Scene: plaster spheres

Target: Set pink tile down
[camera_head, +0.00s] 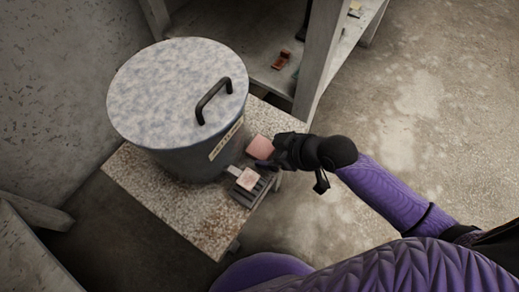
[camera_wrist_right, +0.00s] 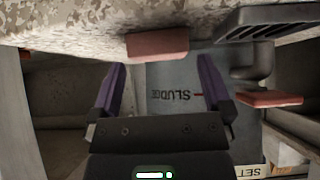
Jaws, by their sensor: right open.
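One pink tile (camera_head: 260,147) lies on the speckled tabletop, beside the grey bin. In the right wrist view this tile (camera_wrist_right: 157,43) is ahead of the fingertips, roughly centred between them and apart from both. My right gripper (camera_head: 268,156) is open and empty close to it; its two purple fingers (camera_wrist_right: 161,75) show in the wrist view. A second, paler pink tile (camera_head: 246,180) sits at the dark slatted rack near the table's front edge; it also shows in the wrist view (camera_wrist_right: 270,99). My left gripper is not in view.
The grey bin (camera_head: 190,150) with a speckled lid (camera_head: 165,85) and black handle fills much of the table (camera_head: 190,222). The wrist view shows "SLUDGE" lettering on it. The dark rack (camera_wrist_right: 265,22) stands close beside the tile. A shelf unit (camera_head: 318,60) stands behind.

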